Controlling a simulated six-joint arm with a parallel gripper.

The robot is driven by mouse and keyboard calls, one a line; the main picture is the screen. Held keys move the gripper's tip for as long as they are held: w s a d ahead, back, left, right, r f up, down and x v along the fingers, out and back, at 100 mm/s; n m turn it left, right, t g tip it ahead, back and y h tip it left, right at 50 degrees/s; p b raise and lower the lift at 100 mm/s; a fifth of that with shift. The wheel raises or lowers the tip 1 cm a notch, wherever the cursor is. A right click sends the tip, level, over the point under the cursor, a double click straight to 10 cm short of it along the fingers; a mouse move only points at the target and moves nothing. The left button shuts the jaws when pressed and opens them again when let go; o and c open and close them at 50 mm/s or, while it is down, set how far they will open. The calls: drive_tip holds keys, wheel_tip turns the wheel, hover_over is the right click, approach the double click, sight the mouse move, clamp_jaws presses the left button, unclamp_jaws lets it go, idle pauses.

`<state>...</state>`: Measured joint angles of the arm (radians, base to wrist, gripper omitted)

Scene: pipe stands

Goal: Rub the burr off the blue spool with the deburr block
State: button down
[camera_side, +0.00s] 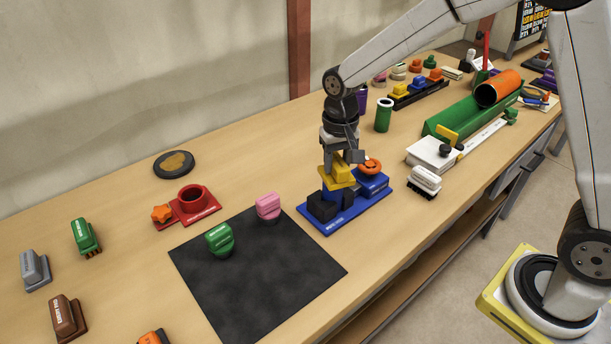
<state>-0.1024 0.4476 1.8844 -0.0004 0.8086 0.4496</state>
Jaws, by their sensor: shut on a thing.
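My gripper (342,158) is shut on a yellow block (336,177), which I take to be the deburr block; its label cannot be read. The block is right over the blue spool (335,192), low enough to look in contact, though I cannot tell for sure. The spool sits between black jaws (321,206) on a blue stand (330,224) with an orange knob (369,165) at its right. The block hides the spool's top, and no burr can be made out.
Left of the stand, a dark mat (255,290) has a pink block (268,206) and a green block (219,239) at its far edge. A red stand (205,208) is farther left. A white brush (425,181) and green trough (455,119) lie right. The mat's near part is clear.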

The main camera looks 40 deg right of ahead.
drive_tip(key=shift+w, duration=0.15)
drive_tip(key=shift+w+d, duration=0.2)
drive_tip(key=shift+w, duration=0.3)
drive_tip(key=shift+w+d, duration=0.2)
drive_tip(key=shift+w, duration=0.3)
drive_tip(key=shift+s+f, duration=0.1)
drive_tip(key=shift+s+a+f, duration=0.1)
drive_tip(key=shift+s+a, duration=0.1)
drive_tip(key=shift+s, duration=0.4)
drive_tip(key=shift+s+a+f, duration=0.1)
drive_tip(key=shift+s+a, duration=0.1)
drive_tip(key=shift+s, duration=0.4)
drive_tip(key=shift+r, duration=0.1)
drive_tip(key=shift+w+r, duration=0.15)
drive_tip(key=shift+r, duration=2.95)
drive_tip(key=shift+d+f, duration=0.1)
